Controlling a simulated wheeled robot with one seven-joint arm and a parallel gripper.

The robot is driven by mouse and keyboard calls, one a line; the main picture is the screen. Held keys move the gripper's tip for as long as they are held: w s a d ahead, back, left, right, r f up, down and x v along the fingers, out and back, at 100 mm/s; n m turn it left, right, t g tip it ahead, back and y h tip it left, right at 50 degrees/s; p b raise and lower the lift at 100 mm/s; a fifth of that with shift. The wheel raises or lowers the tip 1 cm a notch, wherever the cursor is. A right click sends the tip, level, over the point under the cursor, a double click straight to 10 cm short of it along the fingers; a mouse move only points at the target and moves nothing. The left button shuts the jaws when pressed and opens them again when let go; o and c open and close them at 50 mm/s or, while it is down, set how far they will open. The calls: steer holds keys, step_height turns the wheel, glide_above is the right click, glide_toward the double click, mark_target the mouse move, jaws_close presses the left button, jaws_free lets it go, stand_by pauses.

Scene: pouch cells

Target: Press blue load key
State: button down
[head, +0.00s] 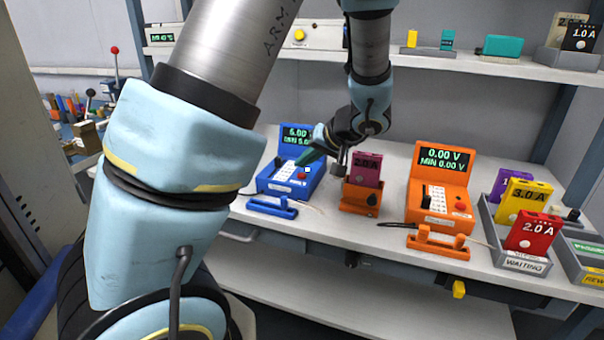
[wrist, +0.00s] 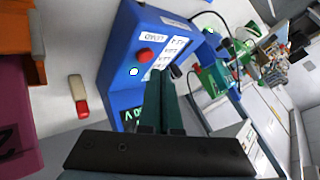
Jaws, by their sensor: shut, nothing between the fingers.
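The blue tester (head: 290,178) stands on the bench with a lit green display (head: 297,135). In the wrist view its body (wrist: 115,70) carries a red round key (wrist: 144,55) beside a LOAD label (wrist: 151,37), a small bright lamp (wrist: 134,71) and a white labelled strip. The red key also shows in the head view (head: 302,176). My gripper (head: 302,160) is over the tester, its dark green fingers together and empty. In the wrist view the fingertips (wrist: 160,76) appear over the strip, beside the red key. I cannot tell whether they touch the tester.
An orange holder (head: 358,200) with a maroon 2.0 A cell (head: 367,168) stands close to the right of the tester. Further right are an orange tester (head: 440,208) and grey trays (head: 515,262) with cells. A blue handled piece (head: 272,207) lies in front. A shelf (head: 450,60) runs above.

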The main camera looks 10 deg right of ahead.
mark_target(304, 179)
steer(key=shift+r+p, duration=0.85)
steer(key=shift+r, duration=1.75)
steer(key=s+a+f+g+h+p, duration=0.1)
steer(key=s+a+g+h, duration=0.4)
steer(key=s+a, duration=0.8)
steer(key=shift+a+f+g+h, duration=0.4)
steer(key=shift+a+f, duration=0.05)
steer(key=shift+a, duration=1.5)
steer(key=shift+w, duration=0.1)
